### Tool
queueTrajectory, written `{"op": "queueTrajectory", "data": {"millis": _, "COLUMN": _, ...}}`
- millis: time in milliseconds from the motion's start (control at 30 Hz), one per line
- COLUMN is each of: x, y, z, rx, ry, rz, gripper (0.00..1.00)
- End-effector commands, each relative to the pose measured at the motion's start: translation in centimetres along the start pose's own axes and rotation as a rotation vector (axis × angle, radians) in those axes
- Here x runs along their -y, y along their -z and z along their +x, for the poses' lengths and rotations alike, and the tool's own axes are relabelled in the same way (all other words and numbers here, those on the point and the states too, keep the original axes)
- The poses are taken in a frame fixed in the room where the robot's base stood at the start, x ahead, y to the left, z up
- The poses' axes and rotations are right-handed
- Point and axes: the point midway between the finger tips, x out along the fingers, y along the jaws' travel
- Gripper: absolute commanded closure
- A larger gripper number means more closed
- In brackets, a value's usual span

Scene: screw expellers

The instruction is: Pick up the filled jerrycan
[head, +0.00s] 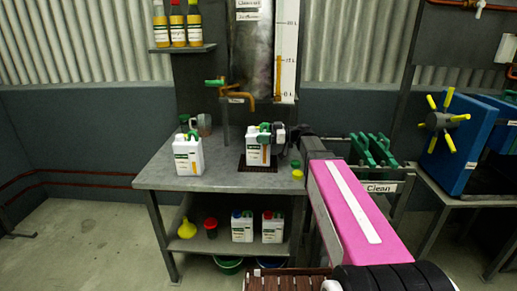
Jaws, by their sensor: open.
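A white jerrycan (254,154) with a green top and an orange level strip stands upright on the dark grate under the tap, at the middle of the workbench (224,180). My gripper (272,137) is open at the upper right of this jerrycan and covers part of its top. I cannot tell whether the fingers touch it or are around its handle. A second white jerrycan (187,158) with a green cap stands on the left of the bench. I cannot see how full it is.
A tap (237,97) hangs above the middle jerrycan. The lower shelf (213,242) holds two more jerrycans, a red cup (211,227) and a yellow funnel (187,229). Green-handled items (372,150) stand farther right.

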Motion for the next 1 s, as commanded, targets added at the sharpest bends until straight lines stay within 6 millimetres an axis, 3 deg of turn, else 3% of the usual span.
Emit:
{"op": "queueTrajectory", "data": {"millis": 67, "x": 0.0, "y": 0.0, "z": 0.0, "rx": 0.000, "ry": 0.000, "rz": 0.000, "gripper": 0.00}}
{"op": "queueTrajectory", "data": {"millis": 300, "x": 0.0, "y": 0.0, "z": 0.0, "rx": 0.000, "ry": 0.000, "rz": 0.000, "gripper": 0.75}}
{"op": "queueTrajectory", "data": {"millis": 400, "x": 0.0, "y": 0.1, "z": -0.1, "rx": -0.004, "ry": 0.001, "rz": -0.001, "gripper": 1.00}}
{"op": "queueTrajectory", "data": {"millis": 767, "x": 0.0, "y": 0.4, "z": 0.0, "rx": -0.003, "ry": 0.000, "rz": -0.001, "gripper": 1.00}}
{"op": "queueTrajectory", "data": {"millis": 1000, "x": -0.1, "y": 1.8, "z": 0.4, "rx": -0.004, "ry": -0.001, "rz": -0.001, "gripper": 1.00}}
